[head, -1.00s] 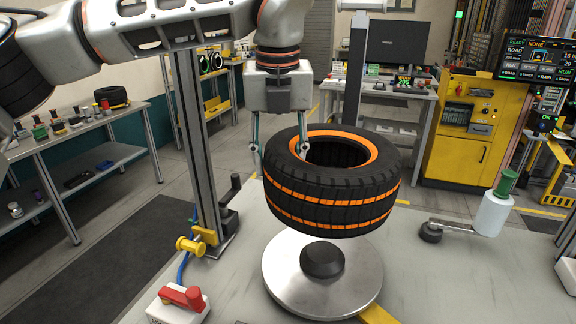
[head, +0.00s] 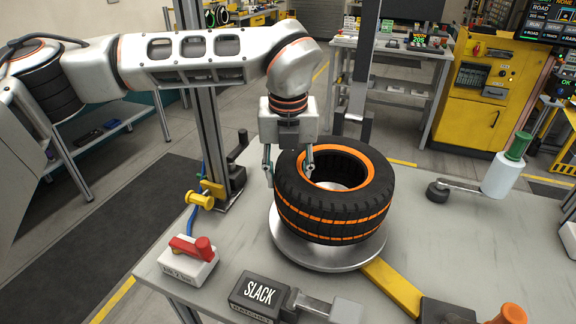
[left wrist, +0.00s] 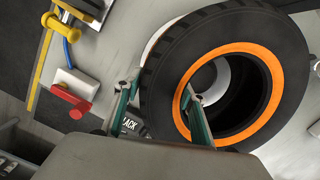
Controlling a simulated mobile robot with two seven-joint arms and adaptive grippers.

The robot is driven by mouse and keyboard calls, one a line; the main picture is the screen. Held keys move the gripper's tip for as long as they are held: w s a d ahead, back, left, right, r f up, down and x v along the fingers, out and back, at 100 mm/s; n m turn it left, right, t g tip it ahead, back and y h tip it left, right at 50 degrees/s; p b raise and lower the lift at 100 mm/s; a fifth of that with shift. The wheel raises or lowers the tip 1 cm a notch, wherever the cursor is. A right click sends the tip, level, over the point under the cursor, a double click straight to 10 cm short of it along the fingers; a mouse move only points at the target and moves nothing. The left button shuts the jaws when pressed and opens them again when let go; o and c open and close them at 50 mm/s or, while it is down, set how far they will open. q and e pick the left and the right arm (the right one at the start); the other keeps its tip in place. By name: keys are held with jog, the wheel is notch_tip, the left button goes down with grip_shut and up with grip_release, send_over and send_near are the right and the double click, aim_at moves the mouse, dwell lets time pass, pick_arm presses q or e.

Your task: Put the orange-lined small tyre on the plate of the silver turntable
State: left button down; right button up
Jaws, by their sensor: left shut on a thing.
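The orange-lined tyre (head: 330,218) lies flat, hole up, over the silver turntable plate (head: 300,255). It sits very low; I cannot tell whether its underside touches the plate. It reaches slightly past the plate's right side. The turntable's dark hub is hidden by the tyre. My left gripper (head: 288,178) is shut on the tyre's left wall, one finger outside the tread and one inside the hole. The left wrist view shows the fingers (left wrist: 158,95) straddling the wall of the tyre (left wrist: 180,50). My right gripper is not in view.
A white box with a red switch (head: 190,262), a black SLACK block (head: 262,293) and a yellow bar (head: 392,288) are near the front. A post (head: 192,100) stands at the left. A green-capped white bottle (head: 507,170) is at the right.

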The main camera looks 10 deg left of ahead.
pick_arm(q)
jog(key=shift+f, duration=1.6)
jog(key=c, duration=1.2)
grip_release()
jog(key=shift+f, duration=0.1)
jog(key=shift+c, duration=0.2)
jog(key=r, duration=0.4)
jog(key=s+r, duration=0.1)
jog(key=r, duration=0.3)
jog(key=s+r, duration=0.1)
jog(key=r, duration=0.3)
jog(key=shift+d, duration=0.15)
